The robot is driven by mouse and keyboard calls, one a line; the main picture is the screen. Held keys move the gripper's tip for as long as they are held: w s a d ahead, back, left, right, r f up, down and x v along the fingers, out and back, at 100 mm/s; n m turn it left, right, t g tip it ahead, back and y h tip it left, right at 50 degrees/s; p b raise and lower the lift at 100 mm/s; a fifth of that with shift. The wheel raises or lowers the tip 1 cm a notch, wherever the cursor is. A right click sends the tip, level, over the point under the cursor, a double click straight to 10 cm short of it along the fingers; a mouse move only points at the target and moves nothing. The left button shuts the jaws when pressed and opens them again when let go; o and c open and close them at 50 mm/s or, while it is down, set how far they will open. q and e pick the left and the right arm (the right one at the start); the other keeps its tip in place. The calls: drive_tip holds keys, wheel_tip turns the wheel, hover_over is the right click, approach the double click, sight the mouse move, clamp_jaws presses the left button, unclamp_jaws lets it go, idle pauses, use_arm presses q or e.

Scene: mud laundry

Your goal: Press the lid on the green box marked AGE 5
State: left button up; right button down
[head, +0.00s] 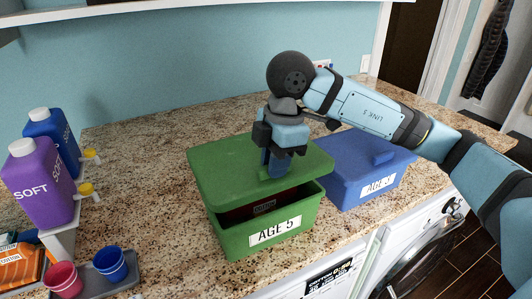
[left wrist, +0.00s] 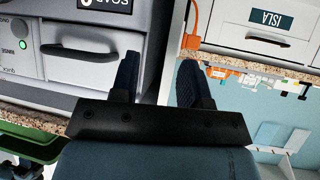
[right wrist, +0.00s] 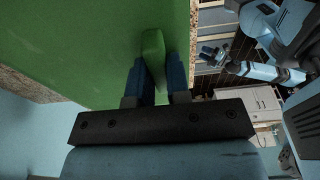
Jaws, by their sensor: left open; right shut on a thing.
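The green box marked AGE 5 (head: 285,238) stands on the granite counter in the head view. Its green lid (head: 225,168) is over it but not flush: a dark gap shows along the front, with a dark red item (head: 265,207) inside. My right gripper (head: 272,168) is above the lid, pointing down, shut on the lid's handle. In the right wrist view the green handle (right wrist: 153,55) is between its fingers, with the lid's green face (right wrist: 75,45) beyond. Whether the lid's back edge touches the box is hidden. My left gripper (left wrist: 160,75) is open and empty, away from the box.
A blue box marked AGE (head: 365,188), its number partly unclear, stands close right of the green box with its lid on. Purple (head: 40,185) and blue (head: 52,138) SOFT bottles stand at left. Cups on a grey tray (head: 112,280) are front left. Counter behind is clear.

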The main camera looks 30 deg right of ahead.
sight(275, 184)
drive_tip(key=shift+s+f+b, duration=0.3)
drive_tip(key=shift+f, duration=0.5)
wheel_tip(275, 184, down, 3)
drive_tip(key=b, duration=0.2)
drive_tip(key=shift+w+f+b, duration=0.15)
drive_tip(key=shift+b, duration=0.25)
drive_tip(key=shift+f+b, duration=0.3)
drive_tip(key=shift+f, duration=0.1)
use_arm(q)
drive_tip(key=f, duration=0.2)
drive_tip(key=d+f, duration=0.1)
drive_tip(key=shift+f, duration=0.35)
drive_tip(key=shift+s+a+f, duration=0.1)
drive_tip(key=shift+a+f, duration=0.1)
drive_tip(key=shift+f+b, duration=0.7)
drive_tip(key=shift+b, duration=0.1)
use_arm(e)
drive_tip(key=shift+f, duration=0.9)
